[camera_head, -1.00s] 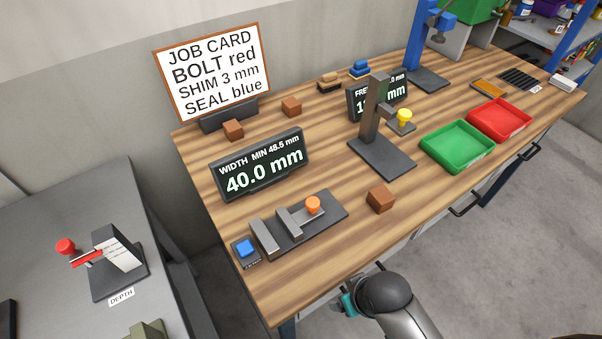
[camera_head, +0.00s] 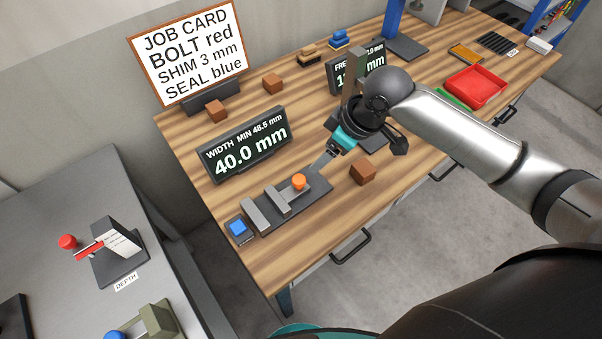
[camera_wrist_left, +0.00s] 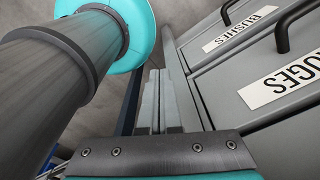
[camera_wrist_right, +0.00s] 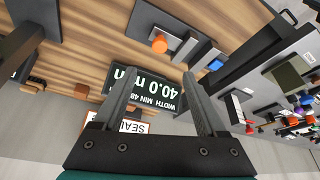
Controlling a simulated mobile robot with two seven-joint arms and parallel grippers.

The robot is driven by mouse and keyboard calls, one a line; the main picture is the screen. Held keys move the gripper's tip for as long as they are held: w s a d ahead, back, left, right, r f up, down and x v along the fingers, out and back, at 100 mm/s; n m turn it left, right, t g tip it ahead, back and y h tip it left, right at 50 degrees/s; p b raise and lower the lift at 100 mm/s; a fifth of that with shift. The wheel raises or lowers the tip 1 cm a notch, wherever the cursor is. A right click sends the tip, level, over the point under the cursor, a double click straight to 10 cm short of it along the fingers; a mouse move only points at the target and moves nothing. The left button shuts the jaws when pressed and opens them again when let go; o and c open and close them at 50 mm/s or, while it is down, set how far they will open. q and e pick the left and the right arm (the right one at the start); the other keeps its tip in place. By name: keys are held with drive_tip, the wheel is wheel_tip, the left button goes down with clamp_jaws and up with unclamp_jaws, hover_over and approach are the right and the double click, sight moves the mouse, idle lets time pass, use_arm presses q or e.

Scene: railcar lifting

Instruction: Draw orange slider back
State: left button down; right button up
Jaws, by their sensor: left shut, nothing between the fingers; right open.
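The orange slider knob (camera_head: 298,181) stands on the dark width gauge (camera_head: 312,199), beside two grey upright jaws. The knob also shows in the right wrist view (camera_wrist_right: 159,44), beyond the fingertips and roughly between them. My right gripper (camera_head: 319,163) is open and empty, above and just behind the knob's right side, apart from it. The width display (camera_head: 250,150) behind the gauge reads 40.0 mm, MIN 48.5 mm. My left gripper (camera_wrist_left: 158,95) is shut and empty, low beside the drawer fronts in the left wrist view.
A blue button (camera_head: 238,228) sits at the gauge's left end. A brown block (camera_head: 363,171) lies right of the gauge. A second gauge post (camera_head: 352,75) stands behind my right wrist. The red tray (camera_head: 475,87) is farther right. A depth gauge (camera_head: 118,250) stands on the grey side table.

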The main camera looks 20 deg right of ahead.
sight(300, 179)
drive_tip(key=b+x, duration=0.1)
drive_tip(key=x, duration=1.4)
clamp_jaws()
idle(0.4)
drive_tip(key=shift+f, duration=0.1)
idle(0.8)
